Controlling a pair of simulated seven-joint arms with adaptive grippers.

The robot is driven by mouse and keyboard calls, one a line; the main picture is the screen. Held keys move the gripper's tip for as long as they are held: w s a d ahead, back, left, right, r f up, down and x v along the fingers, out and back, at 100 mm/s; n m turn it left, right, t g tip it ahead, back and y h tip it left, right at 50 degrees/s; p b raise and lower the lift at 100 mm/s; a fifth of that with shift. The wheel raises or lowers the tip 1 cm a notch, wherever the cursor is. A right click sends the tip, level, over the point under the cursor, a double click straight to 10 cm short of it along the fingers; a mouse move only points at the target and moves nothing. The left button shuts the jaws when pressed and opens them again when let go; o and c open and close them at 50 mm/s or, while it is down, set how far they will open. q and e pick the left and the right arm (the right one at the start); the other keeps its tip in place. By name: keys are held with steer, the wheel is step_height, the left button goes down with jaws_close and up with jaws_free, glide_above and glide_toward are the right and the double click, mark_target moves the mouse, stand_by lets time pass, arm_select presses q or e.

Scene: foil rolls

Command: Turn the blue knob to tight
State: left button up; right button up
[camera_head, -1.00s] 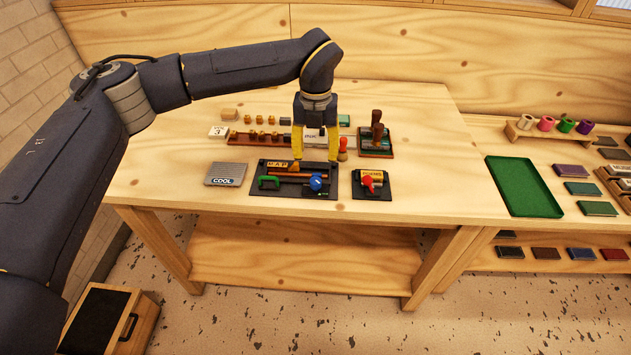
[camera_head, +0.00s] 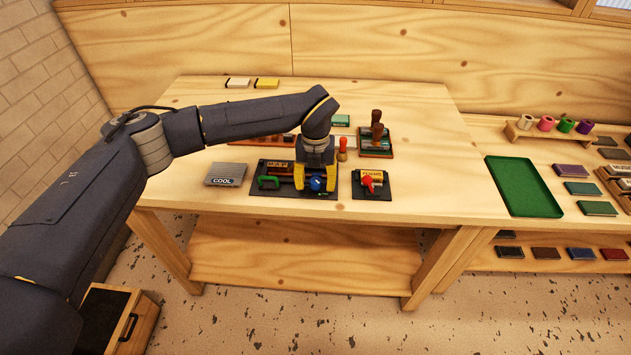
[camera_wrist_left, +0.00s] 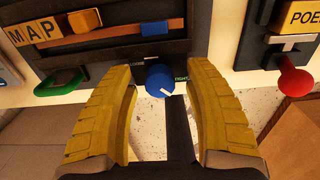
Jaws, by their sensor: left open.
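The blue knob (camera_head: 317,184) sits at the front right of a dark device (camera_head: 285,206) that carries a MAP label and a green handle (camera_head: 268,182). In the left wrist view the blue knob (camera_wrist_left: 159,80) has a white pointer mark toward its lower right, and green lettering that looks like "TIGHT" beside it. My left gripper (camera_head: 316,188) is open, its yellow fingers on either side of the knob. In the left wrist view the fingers (camera_wrist_left: 163,115) show gaps to the knob on both sides. My right gripper is not in view.
A smaller device with a red knob (camera_head: 367,181) stands close at the right. A grey COOL plate (camera_head: 226,174) lies to the left. A red-handled stamp (camera_head: 342,149) and a wooden-handled press (camera_head: 376,132) stand behind. The table's front right is clear.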

arm_select(q)
steer(key=shift+c, duration=0.2)
jaws_close()
stand_by(0.3)
steer(key=shift+m, duration=1.6)
steer(key=shift+o, duration=0.2)
jaws_free()
